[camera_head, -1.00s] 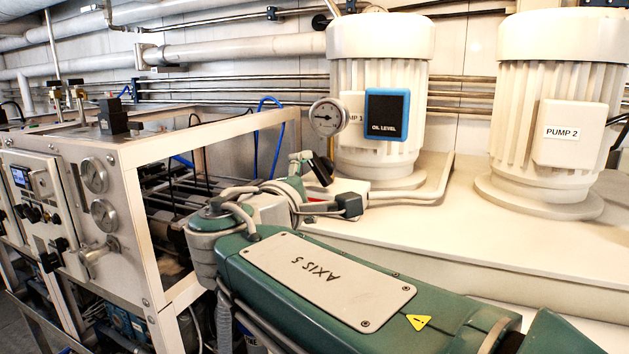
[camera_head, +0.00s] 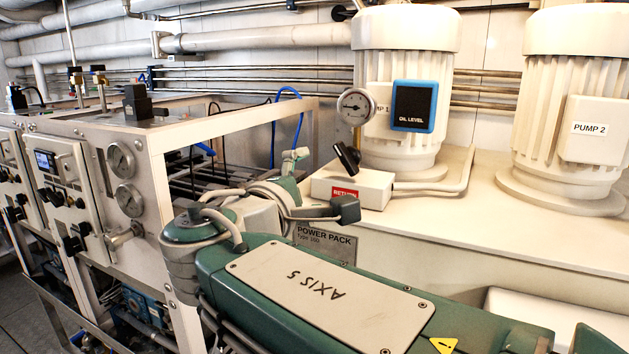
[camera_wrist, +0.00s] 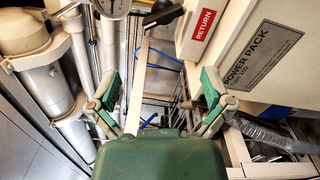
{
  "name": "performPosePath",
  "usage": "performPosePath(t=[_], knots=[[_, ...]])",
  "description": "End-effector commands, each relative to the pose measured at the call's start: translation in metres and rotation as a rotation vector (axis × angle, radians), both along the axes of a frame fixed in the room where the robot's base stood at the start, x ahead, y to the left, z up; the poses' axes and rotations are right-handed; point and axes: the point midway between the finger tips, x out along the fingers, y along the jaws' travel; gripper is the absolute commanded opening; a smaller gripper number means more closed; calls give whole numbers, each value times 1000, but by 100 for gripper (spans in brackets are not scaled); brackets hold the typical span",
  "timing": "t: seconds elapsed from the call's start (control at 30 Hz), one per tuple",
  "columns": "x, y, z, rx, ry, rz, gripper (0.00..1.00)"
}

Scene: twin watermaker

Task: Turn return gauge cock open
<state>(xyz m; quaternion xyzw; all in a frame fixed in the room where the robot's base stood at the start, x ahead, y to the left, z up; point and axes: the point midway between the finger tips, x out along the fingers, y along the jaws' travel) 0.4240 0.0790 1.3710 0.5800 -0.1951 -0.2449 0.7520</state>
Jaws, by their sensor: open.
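The return gauge cock has a black lever (camera_head: 347,157), tilted with its upper end to the left. It rises from a white block (camera_head: 372,190) with a red RETURN label (camera_head: 345,193). A round gauge (camera_head: 356,106) stands above it. My gripper (camera_head: 318,182) is open and empty, in front and to the left of the block, apart from the lever. In the wrist view my gripper (camera_wrist: 158,95) has its fingers spread wide with nothing between them. The lever (camera_wrist: 163,14) shows there at the top edge, beyond the fingers, with the RETURN label (camera_wrist: 204,24) beside it.
Pump 1 (camera_head: 402,60), with an OIL LEVEL box (camera_head: 414,106), stands behind the cock; Pump 2 (camera_head: 575,100) stands right. A metal-framed cabinet with gauges (camera_head: 121,160) is at left. The POWER PACK plate (camera_head: 325,243) is on the tank front below the block.

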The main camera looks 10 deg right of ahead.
Motion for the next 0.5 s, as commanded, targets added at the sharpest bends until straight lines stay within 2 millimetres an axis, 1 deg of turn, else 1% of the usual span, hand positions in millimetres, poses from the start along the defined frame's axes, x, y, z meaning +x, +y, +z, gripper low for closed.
performPosePath(t=[0.13,0.23,0.33,0.5], knots=[[-1,-3,1,3,-1,-1,100],[-6,0,1,4,-1,1,100],[-17,11,0,3,-1,3,100],[-39,34,-1,-1,0,5,100]])
